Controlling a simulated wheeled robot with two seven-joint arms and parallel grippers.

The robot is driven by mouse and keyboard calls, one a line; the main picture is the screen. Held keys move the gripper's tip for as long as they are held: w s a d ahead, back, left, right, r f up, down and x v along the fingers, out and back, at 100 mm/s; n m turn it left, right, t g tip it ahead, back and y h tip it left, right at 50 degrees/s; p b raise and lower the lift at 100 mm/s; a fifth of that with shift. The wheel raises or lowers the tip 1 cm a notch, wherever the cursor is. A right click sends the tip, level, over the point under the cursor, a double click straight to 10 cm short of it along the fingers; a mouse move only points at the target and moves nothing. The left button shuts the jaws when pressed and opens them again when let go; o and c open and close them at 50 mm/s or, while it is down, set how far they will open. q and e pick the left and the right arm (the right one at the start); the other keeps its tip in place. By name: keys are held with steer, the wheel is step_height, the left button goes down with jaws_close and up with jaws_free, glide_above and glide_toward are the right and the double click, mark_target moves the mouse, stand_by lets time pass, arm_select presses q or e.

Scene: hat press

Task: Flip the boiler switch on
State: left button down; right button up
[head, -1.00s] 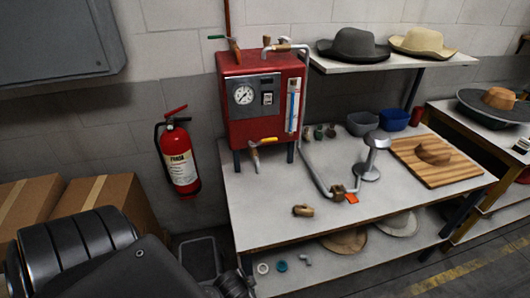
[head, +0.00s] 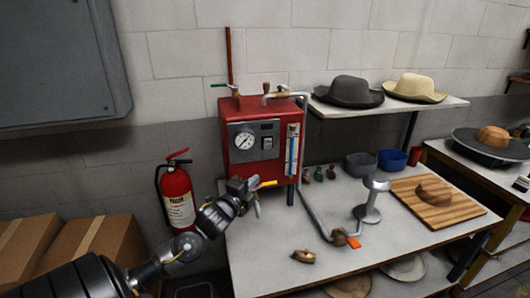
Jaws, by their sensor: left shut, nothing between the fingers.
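The red boiler (head: 237,112) stands on the table at the centre. Its grey front panel carries a round gauge and, to the right of it, the small boiler switch (head: 267,142). The switch is too small to tell its position. My left gripper (head: 250,184) is shut and empty, in front of the boiler's lower left edge. It is below and left of the switch, apart from it, close to the yellow-handled valve (head: 268,184). My right gripper is out of view.
A fire extinguisher (head: 178,196) hangs on the wall left of the boiler, beside my left arm. A bent pipe runs down the boiler's right side to a steamer stand (head: 369,200). Cardboard boxes (head: 95,245) stand at the lower left. The space before the panel is clear.

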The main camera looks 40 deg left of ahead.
arm_select(q)
steer(key=r, duration=0.1)
steer(key=r+m+t, duration=0.1)
steer(key=a+r, duration=0.1)
steer(key=shift+w+r, duration=0.3)
steer(key=p, duration=0.4)
glide_toward(271, 142)
steer(key=w+d, duration=0.2)
steer(key=w, duration=0.1)
steer(key=shift+w+a+r+p, duration=0.15)
steer(key=shift+w+a+p, duration=0.5)
steer(key=shift+a, duration=0.15)
steer(key=shift+w+a+r+p, duration=0.15)
steer(key=shift+w+a+p, duration=0.45)
steer(key=shift+a, duration=0.2)
steer(key=shift+w+f, duration=0.1)
steer(key=shift+w, duration=0.05)
